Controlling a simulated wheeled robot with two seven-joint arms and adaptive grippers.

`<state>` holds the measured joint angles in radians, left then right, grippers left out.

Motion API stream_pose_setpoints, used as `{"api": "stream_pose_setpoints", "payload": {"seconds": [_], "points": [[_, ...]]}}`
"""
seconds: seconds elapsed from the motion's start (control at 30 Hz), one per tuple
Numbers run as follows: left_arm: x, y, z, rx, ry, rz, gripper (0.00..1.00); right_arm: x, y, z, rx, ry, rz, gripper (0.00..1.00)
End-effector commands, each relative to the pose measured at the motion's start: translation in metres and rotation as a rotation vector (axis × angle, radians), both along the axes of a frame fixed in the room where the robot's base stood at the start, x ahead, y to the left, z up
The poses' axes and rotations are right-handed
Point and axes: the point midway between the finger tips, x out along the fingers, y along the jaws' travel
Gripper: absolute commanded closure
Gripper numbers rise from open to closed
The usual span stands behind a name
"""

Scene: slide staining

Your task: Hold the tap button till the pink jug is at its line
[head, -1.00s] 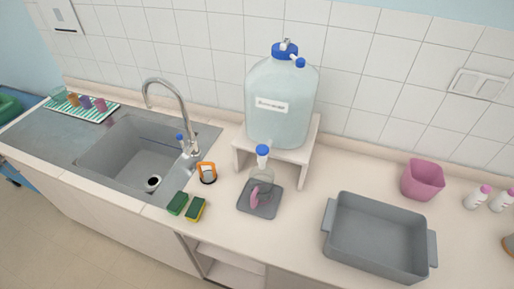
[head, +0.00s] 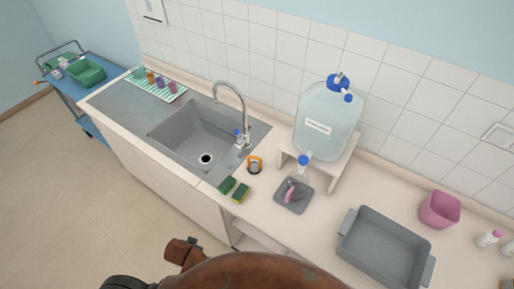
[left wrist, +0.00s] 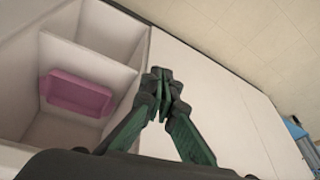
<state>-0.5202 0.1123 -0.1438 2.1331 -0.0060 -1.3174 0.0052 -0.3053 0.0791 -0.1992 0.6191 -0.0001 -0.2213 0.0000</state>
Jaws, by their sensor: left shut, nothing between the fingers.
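A large clear carboy of pale blue liquid (head: 326,125) stands on a small white stand at the back of the counter in the head view. Its cap and small side part are blue. In front of it a small clear vessel with a pink handle-like part (head: 290,192) sits on a grey square mat (head: 304,206), with a blue-topped piece (head: 303,161) just above it. Its fill level and line are too small to make out. My left gripper (left wrist: 160,80) is shut and empty in the left wrist view, in front of the cabinet. My right gripper is not in view.
A pink open container (head: 440,209) and a grey tub (head: 384,245) stand at the right. The sink (head: 190,137), an orange-and-black item (head: 254,165) and sponges (head: 234,188) lie to the left. A pink bin (left wrist: 75,94) sits in an open cabinet compartment.

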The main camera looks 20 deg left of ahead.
Motion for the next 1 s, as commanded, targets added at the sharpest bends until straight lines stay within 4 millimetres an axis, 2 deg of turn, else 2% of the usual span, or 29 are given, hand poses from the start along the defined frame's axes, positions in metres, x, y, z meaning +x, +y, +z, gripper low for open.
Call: {"api": "stream_pose_setpoints", "payload": {"seconds": [0.03,0.1,0.2,0.27,0.37,0.5,0.63,0.7,0.8,0.9,1.0], "points": [[0.009,-0.005,0.042,-0.001,-0.035,-0.003,1.00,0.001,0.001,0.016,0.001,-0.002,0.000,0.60],[0.025,-0.018,0.090,-0.002,-0.092,-0.013,1.00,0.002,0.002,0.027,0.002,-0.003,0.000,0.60],[0.062,-0.047,0.145,-0.013,-0.209,-0.035,1.00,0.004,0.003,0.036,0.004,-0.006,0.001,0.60],[0.087,-0.069,0.173,-0.025,-0.290,-0.053,1.00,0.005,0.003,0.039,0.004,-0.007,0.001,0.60],[0.131,-0.112,0.221,-0.052,-0.442,-0.090,1.00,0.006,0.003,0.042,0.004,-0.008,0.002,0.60],[0.185,-0.186,0.294,-0.108,-0.673,-0.161,1.00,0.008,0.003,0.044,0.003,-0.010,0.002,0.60],[0.213,-0.253,0.361,-0.166,-0.867,-0.236,1.00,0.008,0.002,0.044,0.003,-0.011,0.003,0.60],[0.218,-0.280,0.388,-0.190,-0.943,-0.269,1.00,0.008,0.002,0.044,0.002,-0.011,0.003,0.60],[0.221,-0.302,0.411,-0.213,-1.006,-0.297,1.00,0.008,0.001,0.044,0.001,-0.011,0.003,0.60],[0.221,-0.311,0.420,-0.222,-1.031,-0.308,1.00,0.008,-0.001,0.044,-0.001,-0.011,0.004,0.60],[0.221,-0.312,0.421,-0.224,-1.034,-0.309,1.00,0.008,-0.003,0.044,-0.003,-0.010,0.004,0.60]]}}
